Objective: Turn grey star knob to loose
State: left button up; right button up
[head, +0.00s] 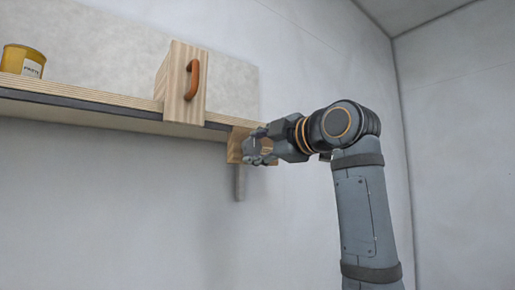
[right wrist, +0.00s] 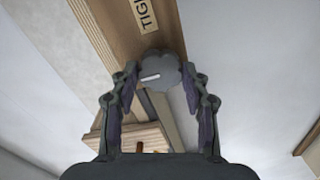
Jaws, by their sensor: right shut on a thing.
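The grey star knob (right wrist: 162,72) has a lobed edge and a short white mark on its face. My right gripper (right wrist: 160,80) is shut on the knob, one finger on each side. In the head view my right gripper (head: 268,150) reaches in from the right to the wooden block (head: 235,147) under the shelf's right end; the knob is hard to make out there. My left gripper is not in view.
A wooden shelf (head: 80,92) runs along the wall. On it stand a yellow can (head: 22,61) and a wooden box (head: 178,83) with an orange handle (head: 192,80). A grey bar (head: 239,183) hangs below the block.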

dwell(0.4)
jog(key=o, duration=0.8)
jog(key=shift+c, duration=0.2)
jog(key=shift+s, duration=0.15)
jog(key=v, duration=1.2)
